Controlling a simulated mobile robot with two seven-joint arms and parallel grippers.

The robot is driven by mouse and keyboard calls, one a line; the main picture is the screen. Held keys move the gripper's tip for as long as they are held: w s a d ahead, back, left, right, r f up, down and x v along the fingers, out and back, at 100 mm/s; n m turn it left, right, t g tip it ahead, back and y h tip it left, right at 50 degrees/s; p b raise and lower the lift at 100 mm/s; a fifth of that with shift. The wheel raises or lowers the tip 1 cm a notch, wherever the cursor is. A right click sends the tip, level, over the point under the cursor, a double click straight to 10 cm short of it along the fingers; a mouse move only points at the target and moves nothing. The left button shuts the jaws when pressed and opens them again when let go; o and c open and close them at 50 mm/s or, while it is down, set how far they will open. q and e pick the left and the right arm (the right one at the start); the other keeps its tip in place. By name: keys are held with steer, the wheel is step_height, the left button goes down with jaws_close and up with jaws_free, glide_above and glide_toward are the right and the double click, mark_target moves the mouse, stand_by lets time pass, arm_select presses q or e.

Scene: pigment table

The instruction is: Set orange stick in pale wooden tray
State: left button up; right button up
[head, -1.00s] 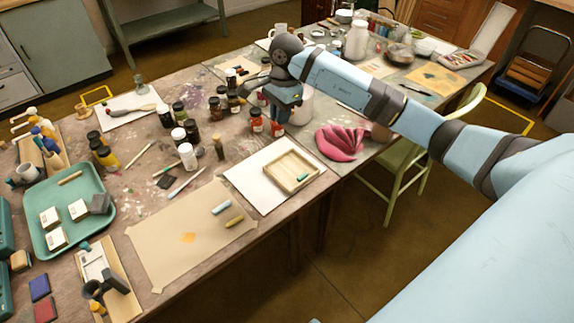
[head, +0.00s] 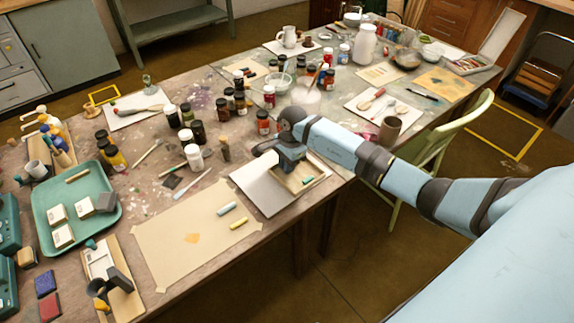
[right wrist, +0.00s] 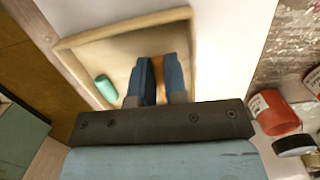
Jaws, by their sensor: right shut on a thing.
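The pale wooden tray (head: 311,187) lies on a white sheet near the table's front edge. It also shows in the right wrist view (right wrist: 120,28). A short teal stick (right wrist: 106,88) lies in it, left of my fingers in that view. My right gripper (head: 288,170) is over the tray, fingers pointing down into it. In the right wrist view its two blue fingers (right wrist: 158,62) are close together. My left gripper is not in view.
A light blue stick (head: 226,209) and a yellow stick (head: 239,223) lie on the tan paper (head: 165,240).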

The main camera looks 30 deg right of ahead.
steer(key=shift+f, duration=0.2)
steer(key=shift+f, duration=0.1)
